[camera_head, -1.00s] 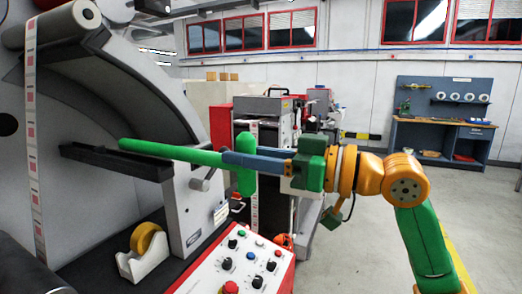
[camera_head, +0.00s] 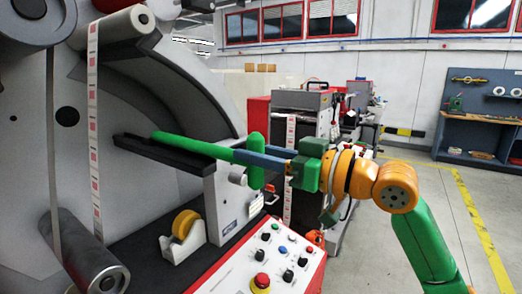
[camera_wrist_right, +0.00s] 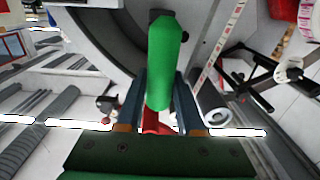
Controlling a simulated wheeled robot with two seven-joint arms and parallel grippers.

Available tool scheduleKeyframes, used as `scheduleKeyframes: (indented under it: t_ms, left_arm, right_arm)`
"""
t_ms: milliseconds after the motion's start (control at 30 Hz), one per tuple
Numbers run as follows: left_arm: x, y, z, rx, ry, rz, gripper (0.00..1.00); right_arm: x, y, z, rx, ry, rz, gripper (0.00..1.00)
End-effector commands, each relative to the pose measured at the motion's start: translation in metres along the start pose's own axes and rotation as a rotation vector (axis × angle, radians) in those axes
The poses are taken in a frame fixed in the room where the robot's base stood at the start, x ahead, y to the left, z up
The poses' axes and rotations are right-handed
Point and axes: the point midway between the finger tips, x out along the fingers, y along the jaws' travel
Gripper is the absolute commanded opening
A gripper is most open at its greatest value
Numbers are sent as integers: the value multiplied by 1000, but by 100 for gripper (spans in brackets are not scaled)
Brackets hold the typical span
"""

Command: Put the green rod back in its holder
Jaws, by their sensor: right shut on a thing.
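The green rod (camera_head: 195,146) has a green crosspiece (camera_head: 257,146) near its right end. My right gripper (camera_head: 243,157) is shut on it by that end, with blue fingers. The rod points left and looks nearly level, along the top of the black holder arm (camera_head: 150,150) on the grey machine. I cannot tell whether it touches the holder. In the right wrist view the rod (camera_wrist_right: 165,60) stands between the two fingers (camera_wrist_right: 160,95), its rounded end toward the camera. My left gripper is not in view.
A red-edged control panel (camera_head: 265,260) with several knobs lies below the rod. A tape dispenser (camera_head: 185,238) with yellow tape stands left of it. A label strip (camera_head: 93,130) and a grey roller (camera_head: 90,255) are at the left. The floor at the right is open.

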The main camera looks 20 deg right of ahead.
Motion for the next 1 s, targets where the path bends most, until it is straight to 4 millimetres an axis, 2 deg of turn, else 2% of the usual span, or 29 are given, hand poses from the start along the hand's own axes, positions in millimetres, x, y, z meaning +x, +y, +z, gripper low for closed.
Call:
scheduleKeyframes:
  t_ms: [367,700,1000]
  left_arm:
    - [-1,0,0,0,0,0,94]
    - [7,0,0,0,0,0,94]
    - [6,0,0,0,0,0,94]
  right_arm:
    - [3,-1,2,0,2,-1,0]
    - [3,-1,14,0,1,-1,0]
    - [3,-1,14,0,1,-1,0]
